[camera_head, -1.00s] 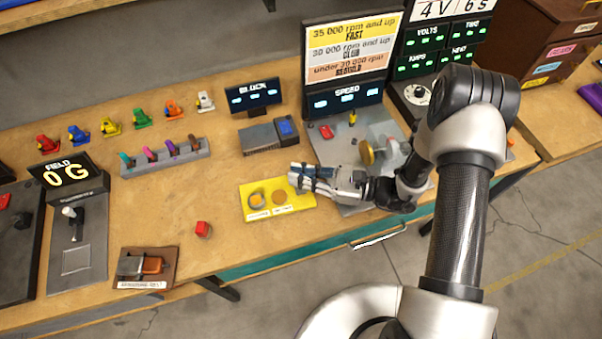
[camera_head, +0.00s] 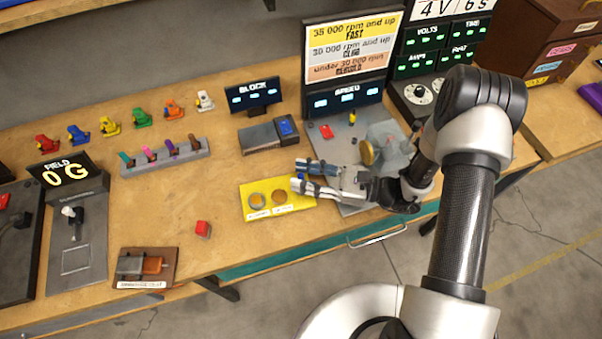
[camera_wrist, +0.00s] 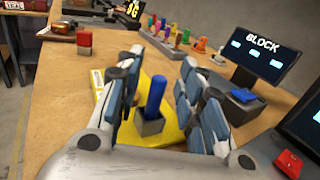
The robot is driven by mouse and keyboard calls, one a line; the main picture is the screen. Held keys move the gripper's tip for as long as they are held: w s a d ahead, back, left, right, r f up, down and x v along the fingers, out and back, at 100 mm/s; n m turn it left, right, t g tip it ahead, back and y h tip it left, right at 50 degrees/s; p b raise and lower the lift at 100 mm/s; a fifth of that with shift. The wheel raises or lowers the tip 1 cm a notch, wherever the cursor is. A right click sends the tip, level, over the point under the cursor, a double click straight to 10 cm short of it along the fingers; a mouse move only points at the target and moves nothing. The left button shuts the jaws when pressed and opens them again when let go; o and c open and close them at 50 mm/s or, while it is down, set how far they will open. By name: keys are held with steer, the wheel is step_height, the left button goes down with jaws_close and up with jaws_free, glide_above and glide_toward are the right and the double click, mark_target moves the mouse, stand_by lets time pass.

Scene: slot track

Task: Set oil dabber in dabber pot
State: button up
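The oil dabber appears to be the blue upright stick (camera_wrist: 153,97) in the wrist view. Its lower end is inside a small square grey pot (camera_wrist: 149,127), which looks like the dabber pot. My gripper (camera_wrist: 160,75) is open, with one finger on each side of the stick and a visible gap on both sides. In the head view my gripper (camera_head: 299,174) is low over the bench, at the right end of the yellow mat (camera_head: 247,190). The dabber and pot are hard to make out there among the fingers.
The yellow mat has two round spots. A grey device with a blue part (camera_head: 268,136) stands behind the gripper, and the BLOCK display (camera_head: 253,96) is behind that. Bare bench lies left of the mat.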

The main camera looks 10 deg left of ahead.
steer(key=d, duration=1.1)
steer(key=shift+w, duration=0.1)
steer(key=s+d+r+n+g+h, duration=0.1)
steer(key=s+r+n+g+h, duration=0.1)
steer(key=s+r+n+h, duration=0.4)
steer(key=s+d+r+n+g+h, duration=0.1)
steer(key=s+r+n+g+h, duration=0.2)
steer(key=r, duration=0.5)
steer(key=s+d+r+n+t+h, duration=0.6)
steer(key=d+r+n+t+h, duration=0.2)
steer(key=d+r+t+h, duration=0.1)
steer(key=shift+d+r+n+t, duration=0.35)
steer(key=shift+r+n+t, duration=0.05)
steer(key=shift+r+t, duration=0.2)
